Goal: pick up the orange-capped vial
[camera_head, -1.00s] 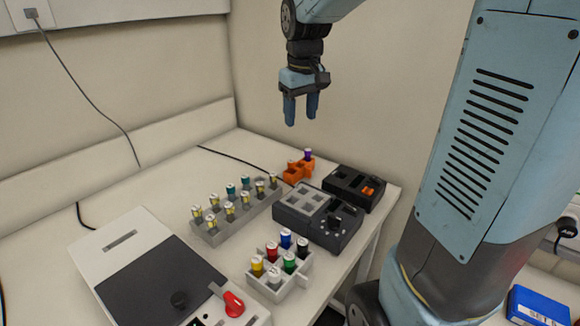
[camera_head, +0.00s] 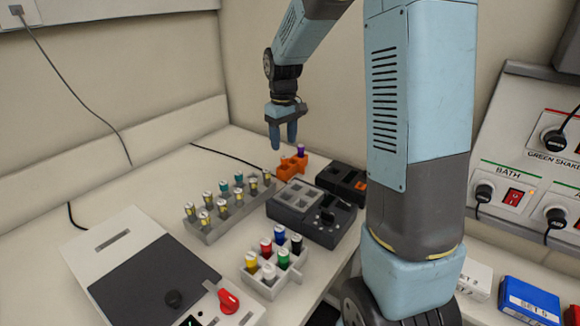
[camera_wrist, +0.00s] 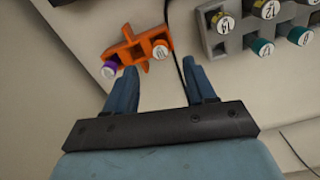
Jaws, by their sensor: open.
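A vial (camera_head: 283,162) that looks orange-capped stands in the small orange rack (camera_head: 294,170) at the back of the bench. Its cap blends with the rack. In the wrist view its pale, marked top (camera_wrist: 160,49) shows at the right end of the rack (camera_wrist: 132,46). A purple-capped vial (camera_wrist: 109,69) stands at the rack's other end; it also shows in the head view (camera_head: 300,150). My gripper (camera_head: 282,142) is open and empty, pointing down just above the rack. In the wrist view the vial lies beyond and between my fingertips (camera_wrist: 160,67), apart from them.
A grey rack (camera_head: 209,233) of several vials stands left of the orange rack. A grey block device (camera_head: 322,230) and a black one (camera_head: 352,174) stand to the right. A white rack (camera_head: 268,289) of coloured vials and a flat panel device (camera_head: 131,243) are nearer.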

